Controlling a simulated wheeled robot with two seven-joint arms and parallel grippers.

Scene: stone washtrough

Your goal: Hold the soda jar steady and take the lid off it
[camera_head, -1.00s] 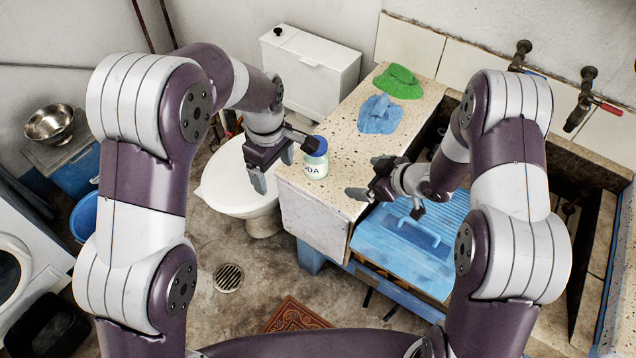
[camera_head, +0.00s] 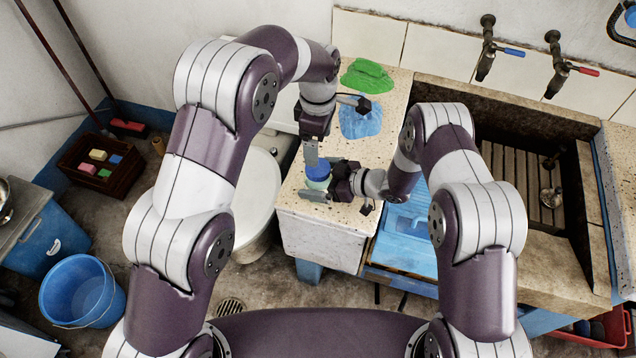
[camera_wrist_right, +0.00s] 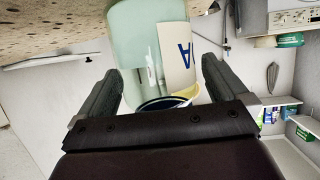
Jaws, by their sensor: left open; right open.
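The soda jar (camera_head: 316,184), pale green glass with a white label, stands upright near the front left corner of the speckled stone counter. Its blue lid (camera_head: 322,170) is on top, partly hidden by my grippers. My right gripper (camera_head: 318,182) is open, with its fingers on either side of the jar. In the right wrist view the jar (camera_wrist_right: 138,45) appears upside down between the two fingers, with gaps beside it. My left gripper (camera_head: 316,162) is open and points down at the lid from above. I cannot tell whether its fingers touch the lid.
A blue cloth (camera_head: 360,119) and a green cloth (camera_head: 367,75) lie behind the jar on the stone counter (camera_head: 391,95). The trough with taps (camera_head: 555,65) is to the right. A white toilet (camera_head: 262,190) stands left of the counter, with a blue bucket (camera_head: 82,290) farther left.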

